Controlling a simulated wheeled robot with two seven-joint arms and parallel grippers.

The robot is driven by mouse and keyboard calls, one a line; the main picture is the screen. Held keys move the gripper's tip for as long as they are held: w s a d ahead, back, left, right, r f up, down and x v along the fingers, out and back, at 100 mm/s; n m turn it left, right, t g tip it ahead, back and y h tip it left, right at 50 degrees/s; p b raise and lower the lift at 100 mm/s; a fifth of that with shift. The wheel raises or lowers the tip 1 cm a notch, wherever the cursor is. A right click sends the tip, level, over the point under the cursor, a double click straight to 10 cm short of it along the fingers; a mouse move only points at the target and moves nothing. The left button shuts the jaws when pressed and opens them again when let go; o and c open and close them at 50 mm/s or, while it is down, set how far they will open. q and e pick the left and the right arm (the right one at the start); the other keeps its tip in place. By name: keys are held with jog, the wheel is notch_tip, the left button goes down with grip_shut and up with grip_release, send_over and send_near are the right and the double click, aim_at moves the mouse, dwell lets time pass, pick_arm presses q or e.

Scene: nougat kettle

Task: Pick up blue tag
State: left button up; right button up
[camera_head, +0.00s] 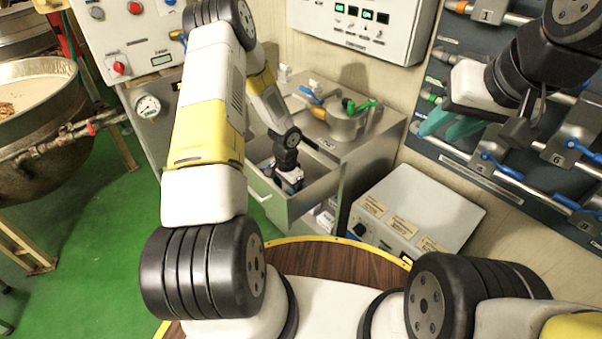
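I cannot make out a blue tag for certain in the head view. My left gripper (290,186) reaches down into an open drawer (318,196) of the metal cabinet. Its fingers are small and dark there, so I cannot tell whether they are open or hold anything; the drawer's inside is mostly hidden behind the arm and front wall. My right gripper (448,128) is at the upper right, in front of the dark valve panel (457,48). Its teal fingertips are a little apart, with nothing seen between them.
A metal pot with a green-handled valve (347,122) stands on the cabinet top. A white box with labels (416,214) stands right of the drawer. Blue-handled valves (500,166) line the panel. A large kettle (40,130) stands at the left. Green floor (95,235) is clear between.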

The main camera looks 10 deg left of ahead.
pick_arm(q)
jog(key=c, duration=0.8)
notch_tip(320, 180, up, 10)
dwell(0.7)
